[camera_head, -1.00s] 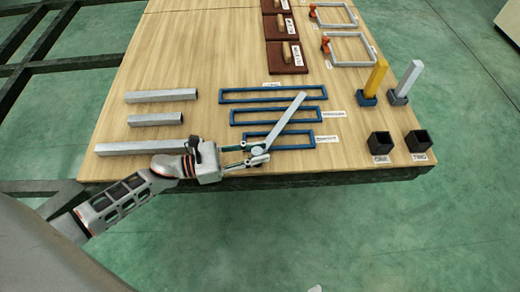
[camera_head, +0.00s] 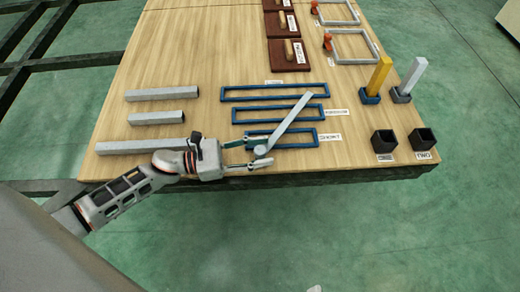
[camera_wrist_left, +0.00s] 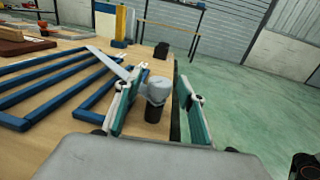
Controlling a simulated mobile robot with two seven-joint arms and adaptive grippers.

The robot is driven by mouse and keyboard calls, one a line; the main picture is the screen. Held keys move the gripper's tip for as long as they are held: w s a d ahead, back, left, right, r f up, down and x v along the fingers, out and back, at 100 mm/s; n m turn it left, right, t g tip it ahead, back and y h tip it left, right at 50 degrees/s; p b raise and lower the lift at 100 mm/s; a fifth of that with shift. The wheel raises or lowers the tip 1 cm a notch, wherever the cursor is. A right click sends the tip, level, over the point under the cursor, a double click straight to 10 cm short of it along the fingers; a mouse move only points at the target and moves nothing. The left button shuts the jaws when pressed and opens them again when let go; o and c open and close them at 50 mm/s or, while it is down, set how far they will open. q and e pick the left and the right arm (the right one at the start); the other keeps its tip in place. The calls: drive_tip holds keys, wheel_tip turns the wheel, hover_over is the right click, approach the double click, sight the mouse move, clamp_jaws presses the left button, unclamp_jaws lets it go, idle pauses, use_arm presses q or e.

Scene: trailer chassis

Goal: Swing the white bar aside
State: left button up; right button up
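The white bar (camera_head: 288,120) slants from the table's front edge up and right across the blue frames in the head view. Its near end carries a grey round knob (camera_wrist_left: 157,89) on a dark post. My left gripper (camera_head: 257,152) is at this near end. In the left wrist view its two teal-lined fingers stand apart on either side of the knob, with gaps visible, and the bar (camera_wrist_left: 108,62) runs off behind the left finger. My right gripper is not in view.
Several blue rectangular frames (camera_head: 275,87) lie under and beyond the bar. Grey tubes (camera_head: 160,94) lie at left. Black open boxes (camera_head: 384,142) and yellow and white upright posts (camera_head: 378,77) stand at right. Open floor lies before the table's front edge.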

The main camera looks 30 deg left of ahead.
use_arm(q)
drive_tip(key=v, duration=1.2)
drive_tip(key=shift+c, duration=0.4)
